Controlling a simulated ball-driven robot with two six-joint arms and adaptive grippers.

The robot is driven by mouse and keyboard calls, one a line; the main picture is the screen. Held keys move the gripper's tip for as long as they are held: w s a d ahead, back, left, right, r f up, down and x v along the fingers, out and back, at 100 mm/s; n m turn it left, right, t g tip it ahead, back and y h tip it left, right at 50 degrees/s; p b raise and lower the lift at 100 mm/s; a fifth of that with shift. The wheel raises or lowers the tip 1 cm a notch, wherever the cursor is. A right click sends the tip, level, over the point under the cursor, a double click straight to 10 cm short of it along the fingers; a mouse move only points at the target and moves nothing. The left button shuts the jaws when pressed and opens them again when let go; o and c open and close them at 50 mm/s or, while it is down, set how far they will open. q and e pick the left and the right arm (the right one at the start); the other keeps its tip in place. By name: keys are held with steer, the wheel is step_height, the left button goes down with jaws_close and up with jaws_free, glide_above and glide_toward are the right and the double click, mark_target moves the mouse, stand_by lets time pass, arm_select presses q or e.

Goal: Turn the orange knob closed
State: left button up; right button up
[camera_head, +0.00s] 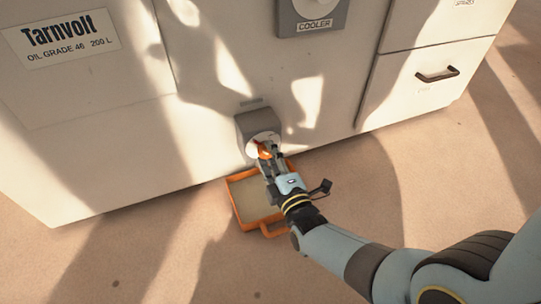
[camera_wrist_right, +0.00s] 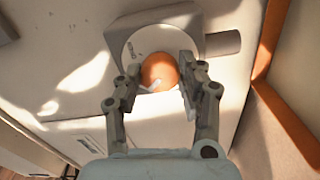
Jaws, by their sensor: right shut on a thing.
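The orange knob (camera_head: 264,151) sits on a round pale dial on a grey housing (camera_head: 258,122) low on the cream cabinet. My right gripper (camera_head: 269,155) reaches it from the lower right and partly hides it. In the right wrist view the knob (camera_wrist_right: 160,72) is between the two fingers of my right gripper (camera_wrist_right: 160,78), which are shut on its sides. A small white mark shows on the knob's lower part. My left gripper is not in view.
An orange tray (camera_head: 235,207) lies on the floor below the knob, under my right gripper. The cream cabinet (camera_head: 100,130) fills the back. A drawer with a dark handle (camera_head: 437,75) and a grey cooler panel (camera_head: 313,14) are to the right. Floor at left is clear.

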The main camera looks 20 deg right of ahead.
steer(key=shift+s+f, duration=0.1)
steer(key=o, duration=1.1)
steer(key=shift+o, duration=0.2)
